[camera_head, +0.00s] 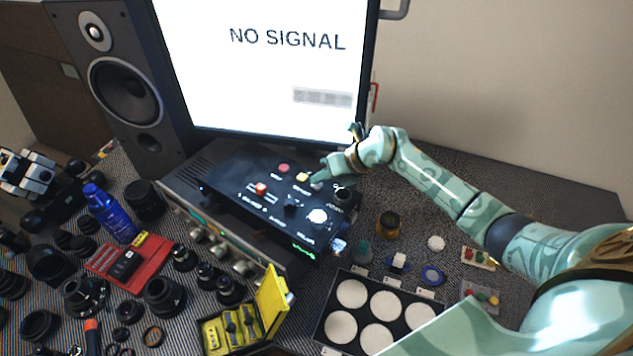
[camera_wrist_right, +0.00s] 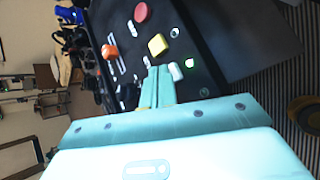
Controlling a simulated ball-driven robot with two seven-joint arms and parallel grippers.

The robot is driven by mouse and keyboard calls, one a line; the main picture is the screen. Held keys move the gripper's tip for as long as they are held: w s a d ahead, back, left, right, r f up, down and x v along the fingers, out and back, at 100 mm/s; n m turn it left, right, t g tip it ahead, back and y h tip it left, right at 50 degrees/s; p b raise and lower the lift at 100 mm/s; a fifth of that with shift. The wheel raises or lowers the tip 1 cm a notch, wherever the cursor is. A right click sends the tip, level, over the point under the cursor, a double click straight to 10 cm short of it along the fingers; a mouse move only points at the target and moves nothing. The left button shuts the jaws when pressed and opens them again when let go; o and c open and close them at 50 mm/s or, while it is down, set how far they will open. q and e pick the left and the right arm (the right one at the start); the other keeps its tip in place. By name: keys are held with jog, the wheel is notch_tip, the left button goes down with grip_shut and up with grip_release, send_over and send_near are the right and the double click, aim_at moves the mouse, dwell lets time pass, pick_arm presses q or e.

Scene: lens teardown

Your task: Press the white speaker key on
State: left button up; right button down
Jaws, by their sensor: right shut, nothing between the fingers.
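The black control box (camera_head: 232,181) lies in front of the monitor with several coloured keys on top. The white key (camera_head: 316,187) is small and partly hidden by my right gripper in the head view. In the right wrist view the white key (camera_wrist_right: 176,72) stands just right of the fingertips, beside the yellow key (camera_wrist_right: 158,45). My right gripper (camera_head: 321,178) is shut and empty, its tips low over the box close to the white key. In the right wrist view the fingertips (camera_wrist_right: 158,74) look very near the key; I cannot tell if they touch it. My left gripper is not in view.
A red key (camera_head: 284,168), an orange-red switch (camera_head: 261,188) and a white knob (camera_head: 317,216) share the box top. The monitor (camera_head: 265,70) stands close behind. A tray of white discs (camera_head: 335,302) and an open yellow case (camera_head: 272,299) lie in front.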

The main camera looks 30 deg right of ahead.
aim_at(321, 188)
jog(key=shift+r, duration=0.4)
notch_tip(321, 188, up, 6)
jog(key=p, duration=0.5)
jog(key=shift+p, duration=0.35)
dwell(1.8)
